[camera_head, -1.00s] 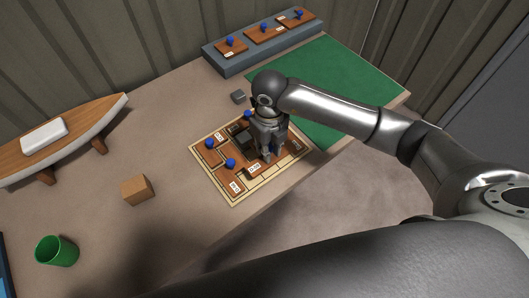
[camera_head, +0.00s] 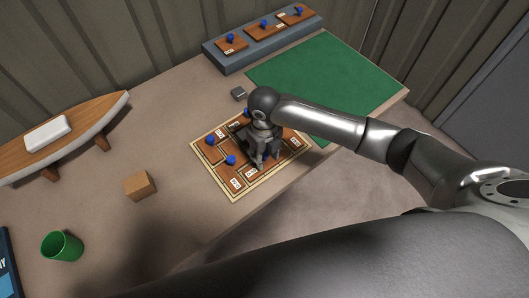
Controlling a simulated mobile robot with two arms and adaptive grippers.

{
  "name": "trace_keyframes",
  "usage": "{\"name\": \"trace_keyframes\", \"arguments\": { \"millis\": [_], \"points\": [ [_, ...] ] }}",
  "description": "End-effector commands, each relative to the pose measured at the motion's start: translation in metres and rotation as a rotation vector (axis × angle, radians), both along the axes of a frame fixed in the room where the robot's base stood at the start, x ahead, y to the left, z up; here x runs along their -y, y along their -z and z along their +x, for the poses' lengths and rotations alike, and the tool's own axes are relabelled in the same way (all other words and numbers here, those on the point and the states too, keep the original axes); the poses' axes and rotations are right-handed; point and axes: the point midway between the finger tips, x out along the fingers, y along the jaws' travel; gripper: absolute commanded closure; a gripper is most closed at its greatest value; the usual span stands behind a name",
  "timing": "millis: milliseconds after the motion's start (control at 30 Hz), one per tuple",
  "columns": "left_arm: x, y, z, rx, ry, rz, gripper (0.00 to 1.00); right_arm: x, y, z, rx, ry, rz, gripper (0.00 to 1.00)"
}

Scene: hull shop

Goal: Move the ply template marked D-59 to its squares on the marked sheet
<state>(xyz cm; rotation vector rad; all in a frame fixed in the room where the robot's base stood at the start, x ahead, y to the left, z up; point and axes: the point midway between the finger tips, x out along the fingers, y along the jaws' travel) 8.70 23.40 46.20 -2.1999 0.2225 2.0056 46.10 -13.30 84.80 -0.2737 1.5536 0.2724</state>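The marked sheet (camera_head: 235,198) lies on the bench with a pale border and brown ply templates on it. Two of these templates show blue knobs (camera_head: 210,140) (camera_head: 231,160) left of my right gripper. My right gripper (camera_head: 262,166) points down over the right-middle part of the sheet, with its fingertips close to the surface. Its fingers and wrist hide part of the sheet, and I cannot tell whether it grips a template. The small white labels are too small to read surely, so I cannot pick out D-59. My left gripper is not in view.
A grey rack (camera_head: 222,66) at the back holds three ply pieces with blue knobs. A green mat (camera_head: 330,75) lies to the right. A small grey block (camera_head: 238,93), a wooden block (camera_head: 139,186), a green cup (camera_head: 62,246) and a boat model (camera_head: 75,137) stand on the bench.

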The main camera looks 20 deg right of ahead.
Motion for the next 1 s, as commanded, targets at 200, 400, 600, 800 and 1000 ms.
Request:
{"name": "trace_keyframes", "arguments": {
  "millis": [200,400,600,800,1000],
  "points": [
    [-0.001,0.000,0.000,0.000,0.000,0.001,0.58,0.000,0.000,0.000,0.000,0.000,0.000,0.59],
    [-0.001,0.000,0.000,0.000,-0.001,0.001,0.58,0.000,-0.009,0.001,0.003,0.000,0.002,0.59],
    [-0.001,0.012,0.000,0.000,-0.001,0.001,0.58,0.000,-0.048,0.002,0.007,-0.002,0.002,0.59],
    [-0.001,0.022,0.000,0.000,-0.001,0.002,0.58,0.000,-0.090,0.002,0.006,0.000,0.001,0.59],
    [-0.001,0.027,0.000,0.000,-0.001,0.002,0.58,0.000,-0.116,0.001,0.002,0.001,0.001,0.59]
  ]
}}
